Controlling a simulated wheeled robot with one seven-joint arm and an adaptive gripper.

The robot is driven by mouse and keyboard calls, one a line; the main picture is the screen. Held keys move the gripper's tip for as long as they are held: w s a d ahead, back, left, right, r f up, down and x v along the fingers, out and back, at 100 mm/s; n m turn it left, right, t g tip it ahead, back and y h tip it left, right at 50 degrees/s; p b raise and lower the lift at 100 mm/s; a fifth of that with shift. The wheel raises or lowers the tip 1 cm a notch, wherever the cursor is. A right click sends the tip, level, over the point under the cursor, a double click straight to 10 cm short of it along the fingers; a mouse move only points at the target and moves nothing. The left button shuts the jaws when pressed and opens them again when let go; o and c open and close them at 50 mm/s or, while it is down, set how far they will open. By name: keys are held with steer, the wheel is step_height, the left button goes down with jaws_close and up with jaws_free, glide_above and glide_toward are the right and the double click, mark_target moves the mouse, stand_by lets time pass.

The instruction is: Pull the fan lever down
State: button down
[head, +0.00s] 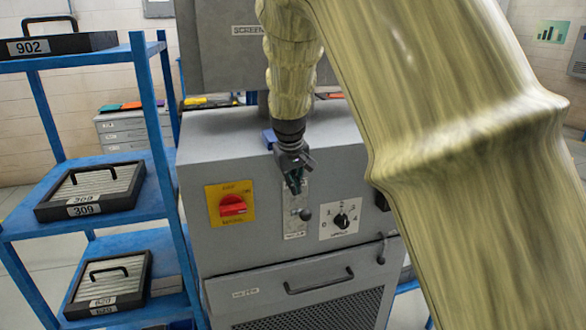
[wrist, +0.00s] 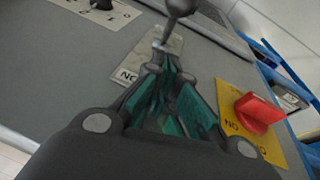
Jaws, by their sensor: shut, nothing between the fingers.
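The fan lever (head: 305,214) has a dark grey ball knob and sits on a pale plate (head: 294,230) on the front of the grey cabinet. In the wrist view the lever (wrist: 180,8) stands out beyond my fingertips, with its thin shaft meeting the plate (wrist: 158,50). My gripper (head: 296,188) is shut and empty, in front of the upper part of the plate, just above the knob in the head view. In the wrist view my gripper (wrist: 163,76) shows its teal pads close to the shaft's base; I cannot tell whether they touch. The gripper hides part of the plate.
A red rotary switch (head: 232,205) on a yellow plate is left of the lever, and a numbered dial (head: 341,221) is right. A drawer handle (head: 318,283) lies below. A blue rack (head: 150,120) with labelled cases stands at left. My arm hides the right side.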

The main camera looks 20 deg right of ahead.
steer(key=p, duration=0.2)
glide_above(299, 211)
steer(key=s, duration=0.2)
steer(key=shift+w+a+f, duration=0.1)
steer(key=shift+a+f, duration=0.1)
steer(key=shift+f, duration=0.95)
steer(key=shift+a+f, duration=0.15)
steer(key=shift+f, duration=0.95)
steer(key=shift+f, duration=0.1)
